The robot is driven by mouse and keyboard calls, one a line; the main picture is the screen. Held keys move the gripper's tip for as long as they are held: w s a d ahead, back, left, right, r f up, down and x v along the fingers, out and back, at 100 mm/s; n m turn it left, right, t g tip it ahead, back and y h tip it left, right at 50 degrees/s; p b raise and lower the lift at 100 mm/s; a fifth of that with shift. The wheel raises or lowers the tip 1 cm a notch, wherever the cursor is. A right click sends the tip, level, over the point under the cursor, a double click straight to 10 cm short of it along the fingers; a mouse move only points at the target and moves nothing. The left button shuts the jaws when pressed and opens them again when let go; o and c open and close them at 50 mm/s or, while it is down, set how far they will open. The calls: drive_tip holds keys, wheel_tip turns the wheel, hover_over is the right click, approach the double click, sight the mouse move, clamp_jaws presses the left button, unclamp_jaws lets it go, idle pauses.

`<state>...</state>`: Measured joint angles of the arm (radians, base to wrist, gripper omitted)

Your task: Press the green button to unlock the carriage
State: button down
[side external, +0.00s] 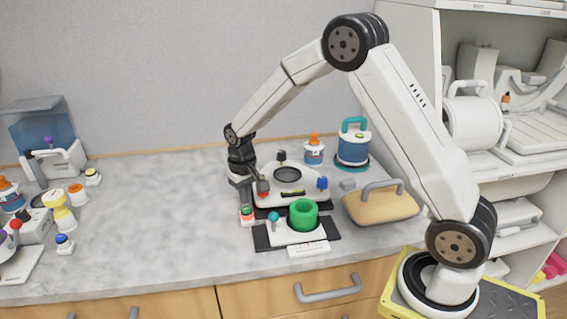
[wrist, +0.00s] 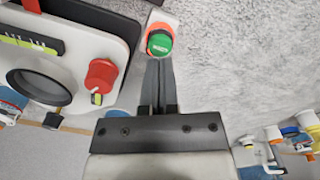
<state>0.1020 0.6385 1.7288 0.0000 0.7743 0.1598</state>
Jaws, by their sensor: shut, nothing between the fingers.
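The green button (wrist: 160,42) sits in an orange-red ring on a small white block. It also shows in the side view as a small green spot (side external: 247,211) left of the white machine. My gripper (wrist: 158,62) is shut and empty, its fingers pointing down at the button. In the wrist view the fingertips reach the button's near edge; I cannot tell whether they touch it. In the side view my gripper (side external: 245,204) is just above the button. The white machine (side external: 310,183), with a dark round opening and a red knob (wrist: 101,75), stands beside it. I cannot tell which part is the carriage.
A green ring-shaped cylinder (side external: 304,218) stands on a white and black base in front of the machine. A tan handled case (side external: 380,207) and a blue canister (side external: 353,150) are to the right. Several bottles and small devices crowd the left; the counter between is clear.

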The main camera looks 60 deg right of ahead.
sight(246, 208)
drive_tip(key=shift+f, duration=1.3)
idle(1.3)
drive_tip(key=shift+r, duration=3.55)
drive_tip(key=s+a+n+t, duration=0.1)
drive_tip(key=s+a, duration=0.1)
drive_tip(key=s, duration=0.7)
drive_tip(key=s+a+n+t, duration=0.1)
drive_tip(key=s+a+n, duration=0.1)
drive_tip(key=s, duration=0.8)
drive_tip(key=shift+a+f+t, duration=0.3)
drive_tip(key=shift+a+f, duration=0.05)
drive_tip(key=shift+a, duration=0.05)
